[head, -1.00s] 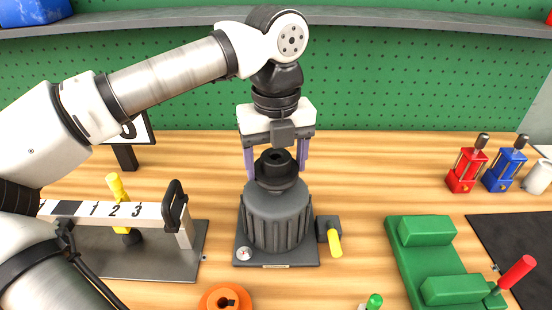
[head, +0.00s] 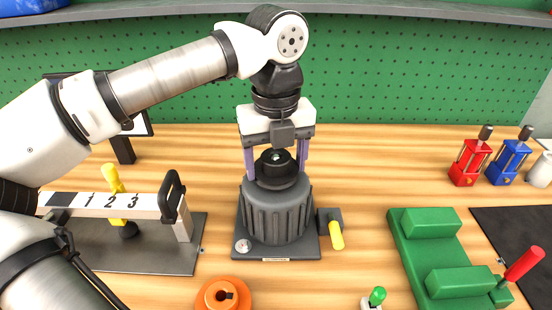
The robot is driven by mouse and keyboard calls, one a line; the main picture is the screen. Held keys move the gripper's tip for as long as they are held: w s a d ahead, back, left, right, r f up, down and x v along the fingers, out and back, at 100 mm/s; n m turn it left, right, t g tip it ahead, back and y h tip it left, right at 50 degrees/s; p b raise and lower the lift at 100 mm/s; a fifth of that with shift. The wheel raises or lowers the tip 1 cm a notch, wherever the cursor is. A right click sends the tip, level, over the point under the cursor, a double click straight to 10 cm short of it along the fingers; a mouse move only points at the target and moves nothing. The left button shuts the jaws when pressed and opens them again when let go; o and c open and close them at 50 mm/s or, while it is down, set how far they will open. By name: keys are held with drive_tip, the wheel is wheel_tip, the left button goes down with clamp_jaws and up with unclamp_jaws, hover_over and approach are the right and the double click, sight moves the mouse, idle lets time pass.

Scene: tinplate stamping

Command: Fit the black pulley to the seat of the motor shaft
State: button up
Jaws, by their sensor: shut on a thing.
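The black pulley (head: 277,172) is between the two purple fingers of my gripper (head: 277,174), which is shut on it. The pulley sits low over the top of the grey ribbed motor (head: 275,213), with no clear gap showing between them. A small bright spot, which looks like the tip of the motor shaft (head: 276,156), shows in the pulley's bore. The rest of the shaft and its seat are hidden by the pulley, so I cannot tell how deep it sits. The pulley looks about upright.
An orange pulley (head: 224,295) lies in front of the motor. A stand with a numbered bar (head: 110,205) is at left. A green fixture (head: 440,262) with a red handle is at right. Red (head: 470,163) and blue (head: 508,162) devices stand behind it.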

drive_tip(key=shift+f, duration=0.25)
drive_tip(key=o, duration=1.5)
wheel_tip(320, 180, up, 14)
drive_tip(key=shift+f, duration=0.1)
